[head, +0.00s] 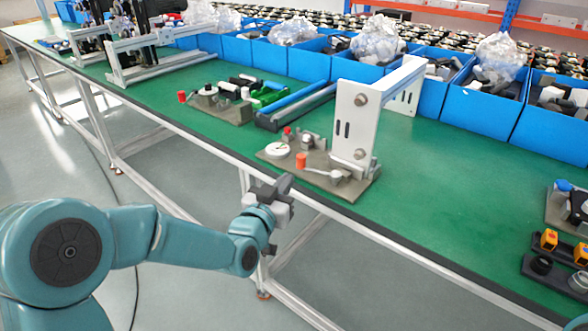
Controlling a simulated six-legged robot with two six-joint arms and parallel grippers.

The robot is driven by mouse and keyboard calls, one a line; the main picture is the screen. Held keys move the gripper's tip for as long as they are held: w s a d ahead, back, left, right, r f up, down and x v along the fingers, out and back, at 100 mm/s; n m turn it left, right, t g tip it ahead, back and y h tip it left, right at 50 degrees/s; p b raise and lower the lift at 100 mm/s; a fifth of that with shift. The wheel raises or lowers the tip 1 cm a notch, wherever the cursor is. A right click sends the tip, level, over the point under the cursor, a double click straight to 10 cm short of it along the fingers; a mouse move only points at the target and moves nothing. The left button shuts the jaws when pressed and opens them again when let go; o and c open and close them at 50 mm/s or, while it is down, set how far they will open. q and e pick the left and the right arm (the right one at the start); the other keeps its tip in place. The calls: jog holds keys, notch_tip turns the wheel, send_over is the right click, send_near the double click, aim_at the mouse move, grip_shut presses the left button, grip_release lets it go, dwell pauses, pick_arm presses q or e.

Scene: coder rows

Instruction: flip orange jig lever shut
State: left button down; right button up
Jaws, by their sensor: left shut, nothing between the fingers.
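The jig (352,190) is a grey-brown plate near the front edge of the green bench. Its lever has an orange grip (300,160) at the plate's front, joined to a pale metal arm (318,171) that runs right, low over the plate, to a clamp. I cannot tell from this view whether the lever is fully shut. A round white dial-like part (277,149) sits on the plate's left end. My left gripper (274,188) is shut and empty, in front of and below the orange grip, by the bench edge, apart from the lever. My right gripper is not in view.
A tall white bracket (355,125) rises at the jig's right. A second jig (220,105) with an orange-red grip stands further left. Blue bins (425,85) line the back. Orange-and-black parts (549,240) lie at far right. The green bench (450,190) between is clear.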

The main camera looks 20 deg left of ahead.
aim_at(300, 164)
pick_arm(q)
jog(key=w, duration=0.5)
jog(key=shift+d, duration=0.25)
jog(key=shift+w, duration=0.1)
